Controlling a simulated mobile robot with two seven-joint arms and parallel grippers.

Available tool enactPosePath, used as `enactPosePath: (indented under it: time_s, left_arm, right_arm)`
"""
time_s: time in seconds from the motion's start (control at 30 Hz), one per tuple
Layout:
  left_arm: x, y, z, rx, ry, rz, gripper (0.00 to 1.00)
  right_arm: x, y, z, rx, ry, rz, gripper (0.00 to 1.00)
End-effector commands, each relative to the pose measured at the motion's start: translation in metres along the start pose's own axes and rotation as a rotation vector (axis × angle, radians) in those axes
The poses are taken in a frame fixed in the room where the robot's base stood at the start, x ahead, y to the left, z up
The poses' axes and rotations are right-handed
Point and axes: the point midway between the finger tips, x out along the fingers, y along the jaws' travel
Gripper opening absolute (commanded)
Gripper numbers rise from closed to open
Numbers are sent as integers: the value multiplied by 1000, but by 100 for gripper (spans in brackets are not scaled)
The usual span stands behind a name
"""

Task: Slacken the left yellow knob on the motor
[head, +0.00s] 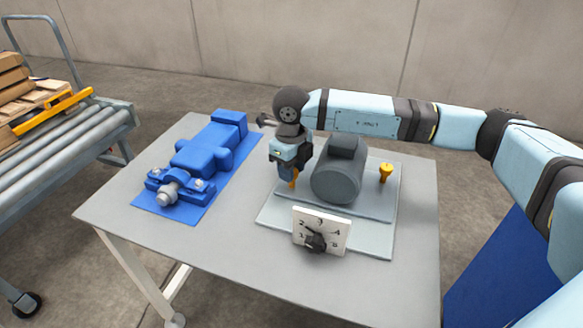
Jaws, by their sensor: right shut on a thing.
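The grey motor (338,172) sits on a light grey base plate (375,238) on the table. My right gripper (292,182) points down at the motor's left side and is shut on the left yellow knob (293,184). Only a small part of that knob shows below the fingers; the rest is hidden. The right yellow knob (386,173) stands upright on the plate to the right of the motor, with nothing touching it. My left gripper is not in view.
A white dial panel (335,222) with numbers and a black pointer knob stands at the plate's front. A blue machine (203,150) lies on a blue mat (158,204) at the table's left. A roller conveyor (70,130) with wooden pallets is beyond. The table's front is clear.

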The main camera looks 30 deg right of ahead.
Motion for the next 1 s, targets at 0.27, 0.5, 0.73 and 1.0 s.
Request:
enactPosePath:
  time_s: [0.27,0.5,0.73,1.0]
  left_arm:
    - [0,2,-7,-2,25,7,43]
    - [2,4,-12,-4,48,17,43]
    - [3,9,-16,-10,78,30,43]
    - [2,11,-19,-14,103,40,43]
  right_arm:
    - [0,0,0,-261,0,0,9]
    - [0,1,0,-490,-2,0,9]
    - [0,1,0,-707,-1,0,9]
    - [0,1,0,-929,-1,-1,9]
